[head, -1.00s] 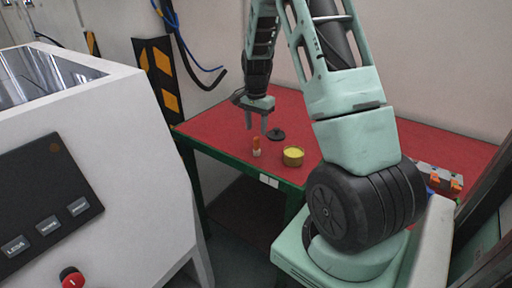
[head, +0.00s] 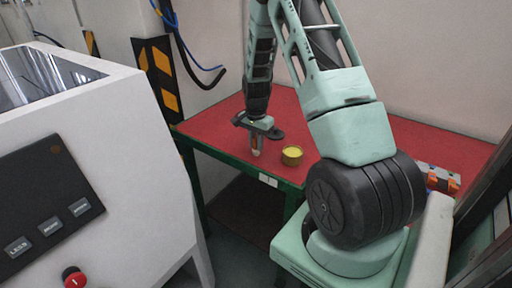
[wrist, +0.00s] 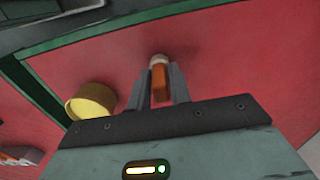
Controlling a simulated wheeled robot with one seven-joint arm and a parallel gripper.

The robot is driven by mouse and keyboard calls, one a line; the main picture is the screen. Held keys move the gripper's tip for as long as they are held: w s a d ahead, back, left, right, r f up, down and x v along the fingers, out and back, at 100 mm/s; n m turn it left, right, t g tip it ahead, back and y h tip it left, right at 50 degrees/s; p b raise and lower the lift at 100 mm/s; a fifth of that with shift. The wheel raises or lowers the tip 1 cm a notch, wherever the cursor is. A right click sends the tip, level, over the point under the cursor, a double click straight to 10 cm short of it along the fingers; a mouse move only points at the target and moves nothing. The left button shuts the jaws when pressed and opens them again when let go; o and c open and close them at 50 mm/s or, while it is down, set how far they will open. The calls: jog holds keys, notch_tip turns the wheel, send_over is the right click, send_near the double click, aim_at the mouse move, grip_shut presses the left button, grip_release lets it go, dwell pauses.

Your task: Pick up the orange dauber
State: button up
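The orange dauber (head: 256,153) is upright at the near edge of the red table (head: 215,133), with its pale end down. In the wrist view the orange dauber (wrist: 160,82) sits between the two fingers, its orange part close against both. My gripper (head: 256,147) points down over it, and the fingers look shut on its sides; it also shows in the wrist view (wrist: 160,78). The fingers hide part of the dauber in the head view. I cannot see any gap between the dauber and the table.
A round yellow tin (head: 292,156) stands on the table just right of the dauber; it also shows in the wrist view (wrist: 92,102). A white machine (head: 130,160) stands at the left. Orange items (head: 442,184) lie at the table's right.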

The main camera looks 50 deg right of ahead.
aim_at(256, 137)
grip_shut()
notch_tip(256, 137, up, 10)
jog(key=shift+b, duration=0.3)
dwell(0.5)
